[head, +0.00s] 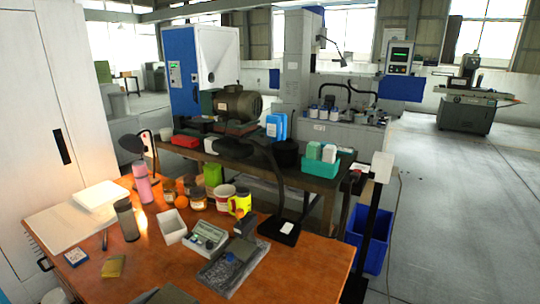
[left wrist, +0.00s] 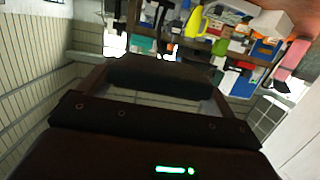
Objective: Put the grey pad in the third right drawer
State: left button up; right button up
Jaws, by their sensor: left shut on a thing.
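My left gripper (left wrist: 158,84) shows in the left wrist view, its two fingers on either side of a dark, block-like pad (left wrist: 160,75). It is shut on this pad, which looks nearly black in the shade; I take it for the grey pad. A dark shape (head: 166,296) shows at the bottom edge of the head view; I cannot tell whether it is my gripper or the pad. The third right drawer is not visible. The orange-brown desk (head: 325,265) hides what lies below its top. My right gripper is not in view.
A blue bin (head: 370,240) stands on the right. The desk's right front is clear.

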pick_arm(q)
jog(key=shift+f, duration=0.1)
dwell(0.7)
jog(key=shift+s+f, duration=0.2)
jog(key=shift+f, duration=0.05)
jog(key=s+a+f, duration=0.5)
jog(key=a+f, duration=0.2)
jog(key=f, duration=0.4)
jog(key=a, duration=0.1)
jog(key=w+a+r, duration=0.1)
jog(key=a, duration=0.1)
jog(key=shift+w+a+r, duration=0.25)
jog(key=shift+w+a, duration=0.05)
